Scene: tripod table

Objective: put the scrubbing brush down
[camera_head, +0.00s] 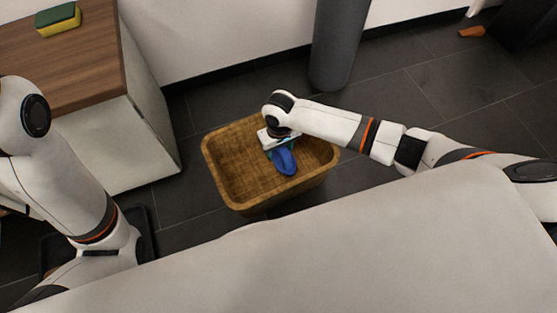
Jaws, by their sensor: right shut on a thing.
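The scrubbing brush (284,160) shows as a blue shape below my right gripper (279,145), over the inside of a brown basket (223,175). My right gripper is shut on the brush and points down into the basket from above. The wrist hides the fingertips and the upper part of the brush. I cannot tell whether the brush touches the basket floor. My left arm comes in at the left, but its gripper is not in view.
A wooden-topped cabinet (85,75) stands at the upper left with a green and yellow sponge (58,20) on it. A grey cylinder (340,45) stands behind the basket. A small orange-brown object (471,31) lies on the dark tiled floor (430,85), which is mostly clear at the right.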

